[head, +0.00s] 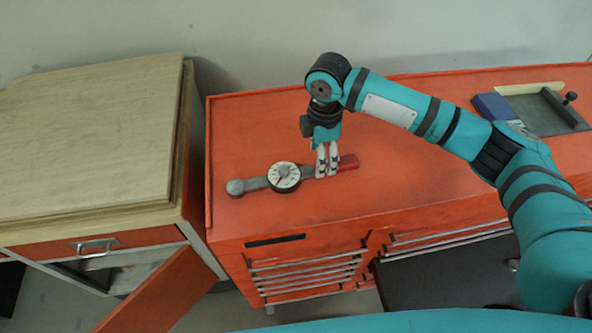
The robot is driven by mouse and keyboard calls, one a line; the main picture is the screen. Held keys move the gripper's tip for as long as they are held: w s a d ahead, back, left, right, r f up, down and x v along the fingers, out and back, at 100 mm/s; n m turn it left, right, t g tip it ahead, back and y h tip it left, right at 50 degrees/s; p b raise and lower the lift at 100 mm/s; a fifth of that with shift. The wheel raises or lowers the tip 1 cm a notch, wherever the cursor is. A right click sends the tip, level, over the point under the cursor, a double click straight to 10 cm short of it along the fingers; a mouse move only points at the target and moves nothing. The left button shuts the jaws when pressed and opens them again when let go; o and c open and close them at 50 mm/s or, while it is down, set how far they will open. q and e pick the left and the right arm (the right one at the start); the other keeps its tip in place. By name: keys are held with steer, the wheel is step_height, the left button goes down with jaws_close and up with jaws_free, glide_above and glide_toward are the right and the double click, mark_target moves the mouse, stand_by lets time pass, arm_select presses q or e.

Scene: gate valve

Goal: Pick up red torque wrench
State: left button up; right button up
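The torque wrench (256,184) lies flat on the red cabinet top. It has a grey head at its left end, a round white dial (284,177) and a red handle end (348,162) on the right. My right gripper (327,172) points down at the grey shaft beside the red handle, with its fingertips at the shaft and covering part of it. The fingers look close together. Whether they are closed on the shaft cannot be told from this view. My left gripper is not in view.
The red tool cabinet (400,180) has broad free room on top. A blue block (494,107) and a dark plate with a knob (545,112) lie at its far right. A wooden-topped cabinet (90,140) with an open red door (160,295) stands at left.

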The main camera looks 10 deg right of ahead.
steer(key=f, duration=0.1)
steer(key=f+p, duration=0.1)
steer(key=f, duration=0.1)
steer(key=shift+s+d+f, duration=0.2)
steer(key=shift+d, duration=0.15)
steer(key=shift+f, duration=0.2)
jaws_close()
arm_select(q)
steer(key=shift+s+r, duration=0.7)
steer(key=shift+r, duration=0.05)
arm_select(e)
steer(key=shift+w+a+r, duration=0.1)
steer(key=shift+w+r, duration=0.05)
